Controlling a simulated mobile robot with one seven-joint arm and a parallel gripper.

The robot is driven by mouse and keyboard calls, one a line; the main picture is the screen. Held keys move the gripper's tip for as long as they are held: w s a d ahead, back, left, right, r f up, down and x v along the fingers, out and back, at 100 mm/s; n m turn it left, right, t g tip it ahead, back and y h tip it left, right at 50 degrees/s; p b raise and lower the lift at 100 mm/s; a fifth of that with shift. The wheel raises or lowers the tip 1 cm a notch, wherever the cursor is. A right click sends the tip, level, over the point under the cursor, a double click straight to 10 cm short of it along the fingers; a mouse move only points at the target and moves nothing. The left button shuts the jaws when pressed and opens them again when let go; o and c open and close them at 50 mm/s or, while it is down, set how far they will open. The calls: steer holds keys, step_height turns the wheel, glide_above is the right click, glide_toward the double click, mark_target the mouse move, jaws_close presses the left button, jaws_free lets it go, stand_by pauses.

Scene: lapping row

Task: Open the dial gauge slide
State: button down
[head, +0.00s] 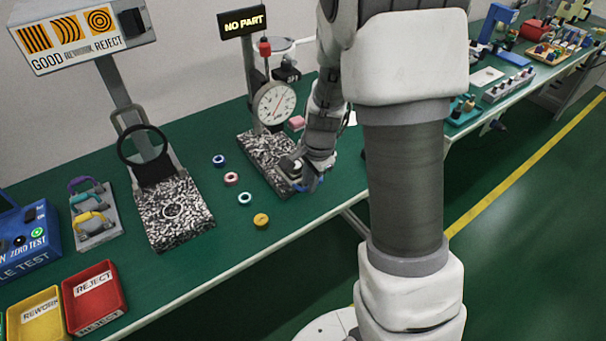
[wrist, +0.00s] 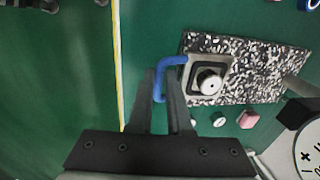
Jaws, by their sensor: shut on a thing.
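The dial gauge (head: 274,103) stands on a speckled stone base (head: 262,158) on the green bench, under a "NO PART" sign (head: 243,22). Its white dial is partly cut off at the right of the wrist view (wrist: 310,155). The grey slide (wrist: 224,68) lies at one end of the speckled base, with a pale round part (wrist: 209,84) on it. A blue handle (wrist: 172,60) sticks out from the slide. My gripper (wrist: 162,76) is shut on the blue handle, with a finger on either side. In the head view my gripper (head: 304,181) hides much of the slide.
Several small rings, including a mustard one (head: 261,220), lie left of the gauge. A magnifier stand (head: 178,212) is further left, with red (head: 95,295) and yellow (head: 35,316) trays in front. The bench's front edge is close to my gripper.

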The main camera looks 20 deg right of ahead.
steer(key=shift+s+f, duration=0.1)
steer(key=shift+s, duration=0.2)
steer(key=c, duration=0.9)
jaws_free()
steer(key=shift+s, duration=0.1)
steer(key=shift+r, duration=0.45)
steer(key=s+r+p, duration=0.1)
steer(key=r, duration=0.4)
steer(key=r+p, duration=0.2)
steer(key=r, duration=0.4)
steer(key=s+d+r+p, duration=0.1)
steer(key=r, duration=0.4)
steer(key=shift+s+r, duration=0.2)
steer(key=shift+s, duration=0.1)
steer(key=s+a+r+n+t+p, duration=0.1)
steer(key=s+r+n, duration=0.3)
steer(key=s+r, duration=0.1)
steer(key=s+a+r+n+t+p, duration=0.1)
steer(key=s+r+n+p, duration=0.1)
steer(key=s+r+n, duration=0.3)
steer(key=s+a+r+n+t+p, duration=0.1)
steer(key=s+a+r+n+p, duration=0.1)
steer(key=s+r+n, duration=0.2)
steer(key=shift+s+r+n+t+h, duration=0.2)
steer(key=shift+s+n, duration=0.1)
steer(key=shift+s, duration=0.3)
steer(key=shift+s+r+n+t+h, duration=0.1)
steer(key=shift+s+r+n, duration=0.15)
steer(key=shift+s, duration=0.3)
